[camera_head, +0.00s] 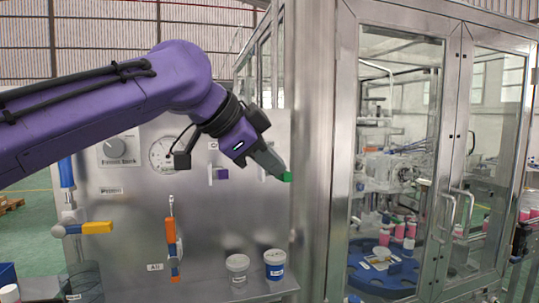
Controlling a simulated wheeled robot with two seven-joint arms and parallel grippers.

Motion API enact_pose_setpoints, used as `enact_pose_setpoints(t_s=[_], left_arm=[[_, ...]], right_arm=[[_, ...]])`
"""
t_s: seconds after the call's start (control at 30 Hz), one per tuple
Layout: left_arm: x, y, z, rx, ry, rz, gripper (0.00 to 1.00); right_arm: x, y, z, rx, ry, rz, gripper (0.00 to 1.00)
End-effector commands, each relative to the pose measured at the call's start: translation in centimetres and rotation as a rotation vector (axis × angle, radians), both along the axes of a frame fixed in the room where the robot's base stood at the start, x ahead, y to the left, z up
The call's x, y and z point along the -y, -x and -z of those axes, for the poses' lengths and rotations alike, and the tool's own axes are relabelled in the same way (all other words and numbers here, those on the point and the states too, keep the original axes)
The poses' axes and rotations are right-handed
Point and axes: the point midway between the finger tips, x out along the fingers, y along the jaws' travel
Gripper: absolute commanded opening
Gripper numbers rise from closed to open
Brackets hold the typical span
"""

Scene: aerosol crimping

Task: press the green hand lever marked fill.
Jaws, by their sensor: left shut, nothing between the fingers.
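The green lever (287,177) shows as a small green end on the right side of the steel panel (210,240). Most of it, and any fill label, is hidden behind my left gripper (275,168). My left arm comes in from the left across the panel. The gripper is shut and empty, pointing down and right, with its tip at the green end. I cannot tell whether the tip touches it or is just in front of it. My right gripper is not in view.
A purple lever (221,174) sits left of the gripper tip. An orange lever (171,232), a yellow handle (97,228), a knob (119,149) and a gauge (163,155) are further left. Two jars (237,266) (274,262) stand below. A glass-doored cabinet (400,150) is on the right.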

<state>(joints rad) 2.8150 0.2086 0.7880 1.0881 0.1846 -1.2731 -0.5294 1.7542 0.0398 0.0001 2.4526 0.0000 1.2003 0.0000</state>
Motion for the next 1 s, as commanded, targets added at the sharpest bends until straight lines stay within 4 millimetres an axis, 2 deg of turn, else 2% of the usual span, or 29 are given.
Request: enact_pose_setpoints(t_s=[0.03, 0.2, 0.4, 1.0], left_arm=[[-0.9, 0.6, -0.5, 0.006, 0.005, -0.003, 0.00], [-3.4, 2.4, -3.2, 0.005, 0.004, -0.003, 0.00], [-5.2, 3.8, -5.1, 0.004, 0.003, -0.003, 0.00], [-5.5, 4.1, -5.6, 0.004, 0.003, -0.003, 0.00]], right_arm=[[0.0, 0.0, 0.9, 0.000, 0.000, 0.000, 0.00], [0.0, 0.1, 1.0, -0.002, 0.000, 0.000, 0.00], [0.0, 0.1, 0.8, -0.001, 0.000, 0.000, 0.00], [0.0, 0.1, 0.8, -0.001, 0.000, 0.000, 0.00]])
